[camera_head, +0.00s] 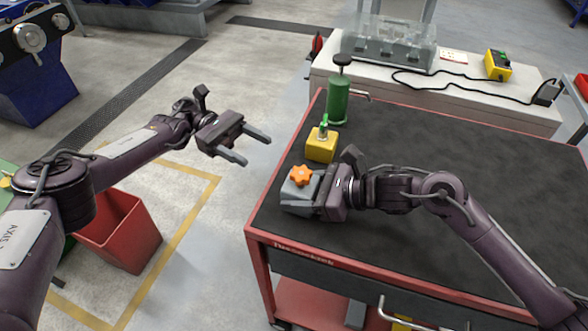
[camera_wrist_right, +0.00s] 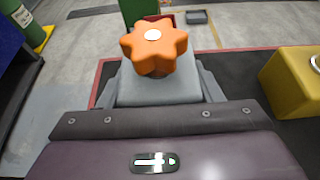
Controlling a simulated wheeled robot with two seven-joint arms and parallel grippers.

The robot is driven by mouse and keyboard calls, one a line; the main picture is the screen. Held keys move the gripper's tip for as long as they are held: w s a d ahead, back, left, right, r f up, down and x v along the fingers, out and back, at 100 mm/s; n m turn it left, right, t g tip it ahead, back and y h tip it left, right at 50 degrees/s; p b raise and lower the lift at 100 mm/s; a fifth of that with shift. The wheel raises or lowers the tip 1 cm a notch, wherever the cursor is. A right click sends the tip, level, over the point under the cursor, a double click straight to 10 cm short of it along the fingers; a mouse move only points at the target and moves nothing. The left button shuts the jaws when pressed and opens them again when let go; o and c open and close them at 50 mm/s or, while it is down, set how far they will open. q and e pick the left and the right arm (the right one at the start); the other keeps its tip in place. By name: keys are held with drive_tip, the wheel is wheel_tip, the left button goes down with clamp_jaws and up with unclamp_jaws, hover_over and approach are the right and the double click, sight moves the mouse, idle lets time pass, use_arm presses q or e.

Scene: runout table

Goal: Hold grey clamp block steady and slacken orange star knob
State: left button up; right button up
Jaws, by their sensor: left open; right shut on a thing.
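The grey clamp block (camera_head: 297,200) sits near the left edge of the table's dark top. The orange star knob (camera_head: 300,175) is on top of it. My right gripper (camera_head: 312,196) is shut on the block from the right, its fingers along two sides. In the right wrist view the block (camera_wrist_right: 158,88) lies between the fingers and the knob (camera_wrist_right: 155,46) stands above it, clear of them. My left gripper (camera_head: 257,146) is open and empty, above the floor left of the table and apart from the knob.
A yellow block (camera_head: 321,146) with a green-topped stem stands just behind the clamp block. A green pump bottle (camera_head: 339,98) is behind that. The table's dark top (camera_head: 460,160) is clear on the right. A red bin (camera_head: 120,232) stands on the floor at left.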

sight(292, 171)
use_arm(q)
drive_tip(key=x, duration=1.1)
drive_tip(key=shift+s+d, duration=0.25)
drive_tip(key=shift+d, duration=0.1)
drive_tip(key=c, duration=1)
